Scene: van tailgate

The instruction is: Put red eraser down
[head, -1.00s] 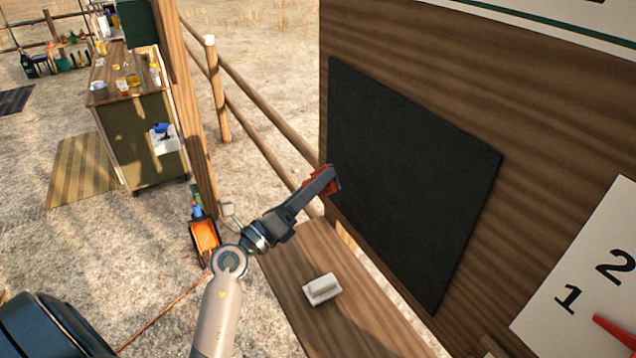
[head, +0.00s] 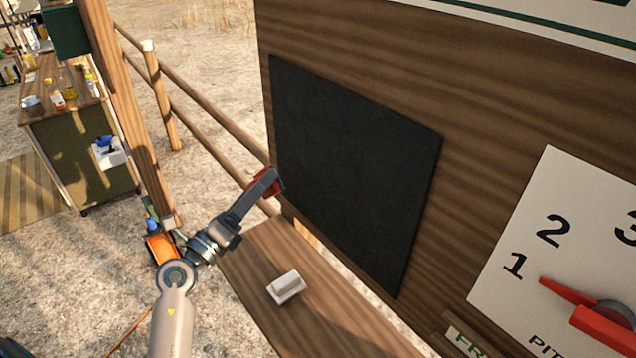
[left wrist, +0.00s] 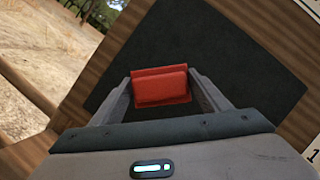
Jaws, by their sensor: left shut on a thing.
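The red eraser (head: 274,181) is at the tip of my left gripper (head: 266,186), close to the left edge of the black board. In the left wrist view, the red eraser (left wrist: 160,86) sits between the two fingers of my left gripper (left wrist: 160,95), which is shut on it. The dark board (head: 350,165) lies behind the eraser in both views. In the head view the eraser is above the far end of the wooden shelf (head: 300,305). Whether it touches the board I cannot tell. My right gripper is not in view.
A white eraser-like block (head: 286,288) lies on the wooden shelf, with bare wood around it. A white dial sign (head: 545,250) with red pointer is on the wooden wall at right. A fence (head: 195,125) and cabinet (head: 85,150) stand at left.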

